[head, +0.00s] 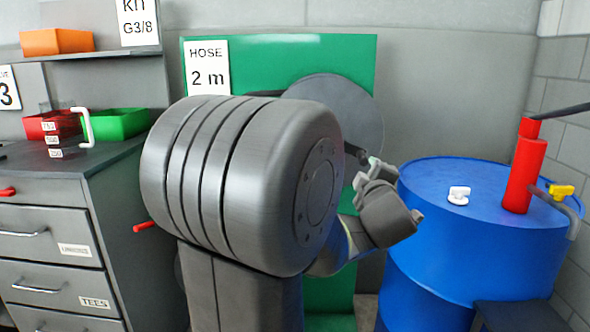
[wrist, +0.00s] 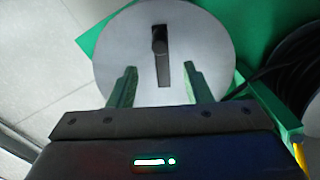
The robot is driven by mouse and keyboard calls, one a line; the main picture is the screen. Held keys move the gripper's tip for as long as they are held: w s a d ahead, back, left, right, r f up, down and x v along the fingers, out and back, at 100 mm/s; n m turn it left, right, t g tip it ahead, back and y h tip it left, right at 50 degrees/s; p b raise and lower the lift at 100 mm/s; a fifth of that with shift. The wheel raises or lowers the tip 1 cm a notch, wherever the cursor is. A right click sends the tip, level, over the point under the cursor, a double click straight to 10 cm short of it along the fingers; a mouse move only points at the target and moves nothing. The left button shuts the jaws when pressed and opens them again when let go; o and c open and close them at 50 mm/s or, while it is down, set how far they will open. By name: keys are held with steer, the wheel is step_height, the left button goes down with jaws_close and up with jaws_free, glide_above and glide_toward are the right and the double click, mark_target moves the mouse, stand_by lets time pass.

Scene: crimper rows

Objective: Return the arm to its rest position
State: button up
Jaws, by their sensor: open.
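My arm stands in the middle of the head view, its large grey joint covering much of the green hose stand. My gripper (wrist: 157,80) is open and empty, with its two green-tinted fingers apart in the wrist view. In the head view my wrist and gripper (head: 362,170) are partly hidden and point toward the grey disc (head: 350,105). In the wrist view the disc (wrist: 115,50) lies beyond the fingers, with a dark handle (wrist: 161,55) at its middle showing between them. I cannot tell how far the fingers are from the handle.
A blue drum (head: 440,215) with a red cylinder (head: 523,175) stands at the right. A grey drawer cabinet (head: 125,190) with red (head: 40,125) and green bins (head: 120,125) is at the left. The green stand (head: 290,60) is behind my arm. A black hose coil (wrist: 295,75) shows in the wrist view.

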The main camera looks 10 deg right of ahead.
mark_target(360, 156)
steer(key=b+x, duration=0.1)
steer(key=x, duration=1.3)
steer(key=shift+f+b, duration=0.1)
steer(key=shift+b, duration=0.2)
steer(key=shift+s, duration=0.1)
steer(key=shift+a, duration=0.1)
